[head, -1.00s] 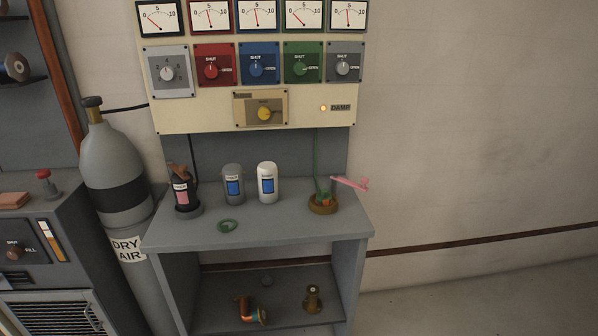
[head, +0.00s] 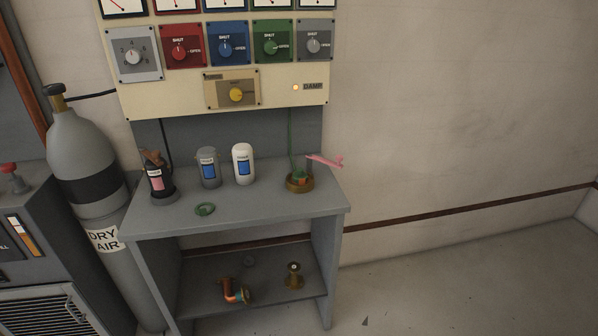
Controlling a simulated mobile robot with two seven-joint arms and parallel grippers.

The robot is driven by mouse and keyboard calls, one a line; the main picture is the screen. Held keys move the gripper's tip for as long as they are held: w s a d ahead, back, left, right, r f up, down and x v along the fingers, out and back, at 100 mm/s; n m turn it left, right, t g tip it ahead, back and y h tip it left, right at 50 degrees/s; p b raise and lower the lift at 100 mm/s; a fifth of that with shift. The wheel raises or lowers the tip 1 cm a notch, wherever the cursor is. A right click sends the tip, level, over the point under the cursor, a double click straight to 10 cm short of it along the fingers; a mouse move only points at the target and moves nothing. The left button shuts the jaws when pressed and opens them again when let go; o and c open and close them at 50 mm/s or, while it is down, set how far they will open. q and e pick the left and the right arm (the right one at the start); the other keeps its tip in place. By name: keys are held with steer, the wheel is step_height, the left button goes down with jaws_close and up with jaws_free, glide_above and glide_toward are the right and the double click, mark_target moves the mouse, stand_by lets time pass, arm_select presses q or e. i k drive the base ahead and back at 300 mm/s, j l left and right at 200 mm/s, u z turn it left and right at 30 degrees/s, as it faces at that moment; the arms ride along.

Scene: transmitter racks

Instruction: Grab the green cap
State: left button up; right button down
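A small green ring-like piece (head: 205,209), which looks like the green cap, lies flat on the front left part of the grey bench top (head: 262,211). Another green part (head: 300,174) sits in a brown round base (head: 299,186) at the right of the bench, with a green line running up from it; I cannot tell if it is a cap. Neither of my grippers is in view.
A dark canister (head: 157,180), a grey canister (head: 208,168) and a white canister (head: 243,164) stand behind the green ring. A pink piece (head: 324,161) sticks out at right. Brass fittings (head: 235,290) lie on the lower shelf. A gas cylinder (head: 87,158) stands left.

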mark_target(300, 174)
steer(key=i+l+u, duration=0.25)
steer(key=l, duration=0.4)
steer(key=i+l+u, duration=0.15)
steer(key=i+l, duration=0.15)
steer(key=i+l+u, duration=0.15)
steer(key=l, duration=0.25)
steer(key=i+l+u, duration=0.15)
steer(key=l, duration=0.25)
steer(key=i+l+u, duration=0.1)
steer(key=l, duration=0.3)
